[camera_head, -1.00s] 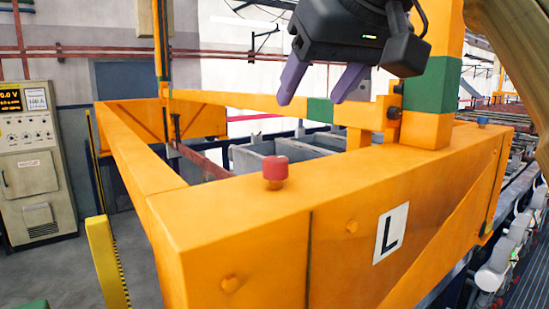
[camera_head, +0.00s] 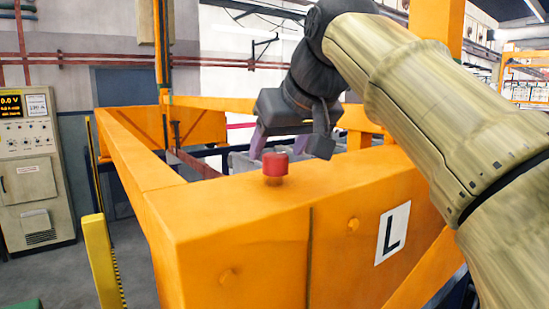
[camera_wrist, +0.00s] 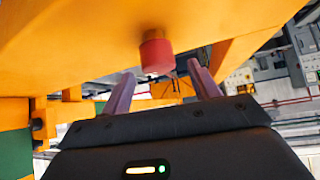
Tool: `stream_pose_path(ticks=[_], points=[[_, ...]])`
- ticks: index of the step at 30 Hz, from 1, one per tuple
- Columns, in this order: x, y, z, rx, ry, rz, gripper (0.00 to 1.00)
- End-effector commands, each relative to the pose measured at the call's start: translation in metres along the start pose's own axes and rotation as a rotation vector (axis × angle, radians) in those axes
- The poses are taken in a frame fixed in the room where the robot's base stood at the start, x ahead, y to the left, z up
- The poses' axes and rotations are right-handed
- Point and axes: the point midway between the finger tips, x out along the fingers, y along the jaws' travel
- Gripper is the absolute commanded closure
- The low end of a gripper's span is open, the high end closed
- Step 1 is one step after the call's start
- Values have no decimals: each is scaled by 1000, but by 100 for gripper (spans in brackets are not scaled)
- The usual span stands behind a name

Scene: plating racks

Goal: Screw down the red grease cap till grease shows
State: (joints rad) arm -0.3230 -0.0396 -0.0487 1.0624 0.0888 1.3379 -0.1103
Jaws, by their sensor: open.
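The red grease cap (camera_head: 275,165) stands upright on top of the orange beam (camera_head: 230,200), near its left end. It also shows in the wrist view (camera_wrist: 156,54), beyond the fingertips and roughly between their lines. My gripper (camera_head: 268,140) is open, with two purple fingers, just behind the cap in the head view. In the wrist view my gripper (camera_wrist: 160,82) has its fingers spread wide with nothing held between them. The cap partly hides the fingertips' area in the head view. No grease can be seen around the cap.
A white plate marked L (camera_head: 392,233) is on the beam's front face. Grey tanks (camera_head: 240,161) lie behind the beam. A control cabinet (camera_head: 28,170) stands at the left, and a yellow post (camera_head: 103,262) is in front of it.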

Motion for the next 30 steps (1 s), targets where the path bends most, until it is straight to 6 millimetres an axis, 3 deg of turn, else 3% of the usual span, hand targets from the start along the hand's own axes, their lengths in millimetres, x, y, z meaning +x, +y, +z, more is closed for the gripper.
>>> stream_pose_path(ticks=[6, 16, 23, 30], points=[[28, 0, 0, 0, -3, 0, 39], [32, 0, 0, 1, 0, 0, 39], [32, 0, 0, 0, 0, 0, 82], [31, 0, 0, 6, 0, 5, 84]])
